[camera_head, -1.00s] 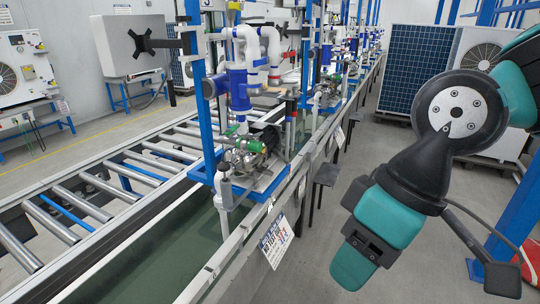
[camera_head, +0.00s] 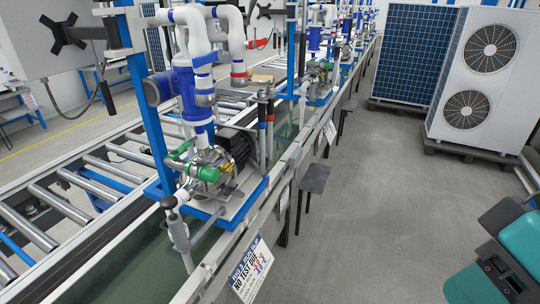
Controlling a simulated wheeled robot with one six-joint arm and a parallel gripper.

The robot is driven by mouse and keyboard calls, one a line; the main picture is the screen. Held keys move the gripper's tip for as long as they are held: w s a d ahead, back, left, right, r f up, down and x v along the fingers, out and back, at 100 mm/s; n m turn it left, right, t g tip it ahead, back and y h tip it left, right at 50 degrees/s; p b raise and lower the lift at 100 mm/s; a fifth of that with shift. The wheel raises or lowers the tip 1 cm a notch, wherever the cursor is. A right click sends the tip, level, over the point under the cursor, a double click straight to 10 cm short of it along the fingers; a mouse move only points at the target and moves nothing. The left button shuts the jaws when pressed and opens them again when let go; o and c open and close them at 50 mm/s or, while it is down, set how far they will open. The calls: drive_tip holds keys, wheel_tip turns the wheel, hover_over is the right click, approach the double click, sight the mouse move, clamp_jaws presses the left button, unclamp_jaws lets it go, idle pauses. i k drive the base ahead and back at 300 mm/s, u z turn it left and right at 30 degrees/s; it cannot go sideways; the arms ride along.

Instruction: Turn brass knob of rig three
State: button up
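The nearest pump rig stands on a blue frame left of centre, with a metal pump (camera_head: 212,160), a green fitting (camera_head: 207,174) and a black motor (camera_head: 238,145). Blue and white pipes (camera_head: 190,85) rise above the pump. A brass knob cannot be made out surely at this size. A white sign (camera_head: 250,268) hangs below the rig; its rig number is not clearly readable. Similar rigs (camera_head: 318,72) stand farther along the line. Teal and black parts of my arm show at the lower right, well apart from the rigs. No gripper fingers can be made out.
A roller conveyor (camera_head: 120,160) runs along the left behind the rigs. A dark small shelf (camera_head: 315,179) juts into the aisle. The grey floor (camera_head: 380,200) right of the line is clear. A white fan unit (camera_head: 480,85) and a blue panel (camera_head: 412,55) stand at the back right.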

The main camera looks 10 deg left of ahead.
sight(226, 168)
drive_tip(key=z, duration=0.1)
drive_tip(key=i, duration=0.7)
drive_tip(key=u, duration=0.6)
drive_tip(key=i, duration=0.55)
drive_tip(key=u, duration=0.45)
